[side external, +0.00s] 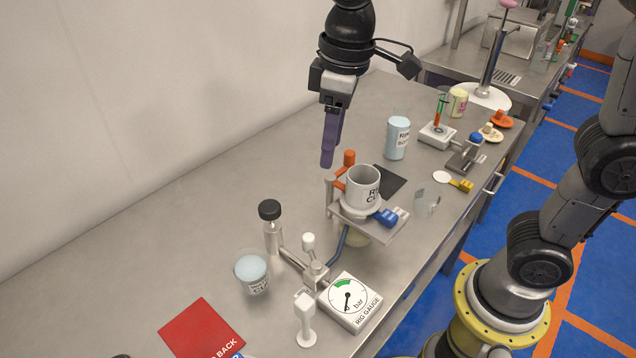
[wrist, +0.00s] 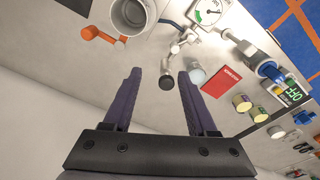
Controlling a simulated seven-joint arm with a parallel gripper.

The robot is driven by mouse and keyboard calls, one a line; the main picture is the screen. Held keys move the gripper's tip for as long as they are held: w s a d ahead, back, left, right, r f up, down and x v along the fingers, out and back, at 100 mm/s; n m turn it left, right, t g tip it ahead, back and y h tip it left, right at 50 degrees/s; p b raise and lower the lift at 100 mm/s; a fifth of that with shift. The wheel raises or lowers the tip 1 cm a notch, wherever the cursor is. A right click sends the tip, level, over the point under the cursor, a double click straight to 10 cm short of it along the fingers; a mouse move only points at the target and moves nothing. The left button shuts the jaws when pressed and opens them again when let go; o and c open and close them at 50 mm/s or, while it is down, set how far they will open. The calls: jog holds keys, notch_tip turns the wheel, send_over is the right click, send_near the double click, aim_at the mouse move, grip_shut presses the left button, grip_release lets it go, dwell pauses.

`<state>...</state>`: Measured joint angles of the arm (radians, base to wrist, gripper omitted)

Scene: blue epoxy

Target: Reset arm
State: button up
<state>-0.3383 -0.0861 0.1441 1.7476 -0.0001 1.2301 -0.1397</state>
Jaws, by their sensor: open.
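My gripper (side external: 329,150) hangs from my arm above the steel bench, to the left of and higher than the white cup on the stand. In the wrist view my gripper (wrist: 158,80) shows two purple fingers spread apart with nothing between them. A black-capped bottle (wrist: 166,82) lies beyond the fingertips in that view, apart from them. The fingers overlap each other in the side view.
A white cup (side external: 362,186) sits on a small raised stand with an orange handle (side external: 349,158). A rig gauge (side external: 351,301), a light-blue-filled cup (side external: 252,273) and a red card (side external: 202,330) are nearer. Bare bench (side external: 200,225) lies left; a wall is behind.

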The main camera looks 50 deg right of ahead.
jog(key=s+d+r+m+t, duration=0.2)
jog(key=s+d+r+m, duration=0.1)
jog(key=s+d, duration=0.5)
jog(key=s+d+f+m+t, duration=0.2)
jog(key=s+d+f, duration=0.1)
jog(key=s+f, duration=0.3)
jog(key=shift+s+f, duration=0.3)
jog(key=shift+s, duration=0.35)
